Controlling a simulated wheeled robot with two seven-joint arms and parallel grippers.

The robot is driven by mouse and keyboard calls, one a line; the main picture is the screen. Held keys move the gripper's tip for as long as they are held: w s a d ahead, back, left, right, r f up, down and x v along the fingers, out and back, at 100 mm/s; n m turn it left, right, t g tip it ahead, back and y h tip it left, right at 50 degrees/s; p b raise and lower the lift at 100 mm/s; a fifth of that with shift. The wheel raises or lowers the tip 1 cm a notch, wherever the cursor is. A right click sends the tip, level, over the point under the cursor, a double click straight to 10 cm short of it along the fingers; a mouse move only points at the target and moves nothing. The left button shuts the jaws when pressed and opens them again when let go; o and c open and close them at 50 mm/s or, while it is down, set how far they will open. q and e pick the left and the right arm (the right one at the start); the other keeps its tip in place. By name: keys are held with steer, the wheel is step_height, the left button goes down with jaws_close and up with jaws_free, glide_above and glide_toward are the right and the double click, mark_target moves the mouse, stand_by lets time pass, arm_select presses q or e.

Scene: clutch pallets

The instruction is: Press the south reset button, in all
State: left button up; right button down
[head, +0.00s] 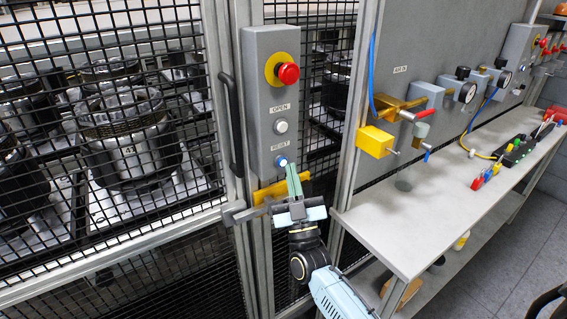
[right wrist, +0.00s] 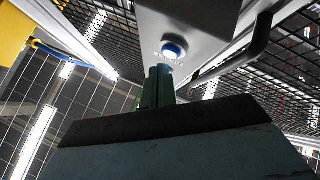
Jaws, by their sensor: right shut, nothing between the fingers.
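The grey control box (head: 258,88) on the cage post carries a red emergency stop on a yellow disc (head: 288,73), a white button (head: 281,127) labelled OPEN, and a blue-ringed, lit reset button (head: 282,161) at the bottom, labelled RESET. My right gripper (head: 290,170) is shut and empty, its green fingers pointing up at the reset button from just below. In the right wrist view the lit button (right wrist: 173,50) shows just above the fingertips (right wrist: 160,72). I cannot tell whether they touch it. My left gripper is not in view.
A black door handle (head: 230,125) stands left of the box, on the mesh cage door. A yellow piece (head: 278,191) sits under the box. The bench (head: 385,225) at right holds tools; yellow-and-brass valve fittings (head: 375,140) stick out from the panel above it.

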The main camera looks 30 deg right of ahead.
steer(key=shift+w, duration=0.4)
steer(key=shift+w+b, duration=0.35)
steer(key=shift+w, duration=0.1)
stand_by(0.6)
steer(key=shift+s, duration=0.15)
steer(key=shift+s+p, duration=0.5)
steer(key=shift+s, duration=0.25)
steer(key=shift+s+d+p, duration=0.2)
steer(key=shift+s+p, duration=1.1)
steer(key=shift+s, duration=1.2)
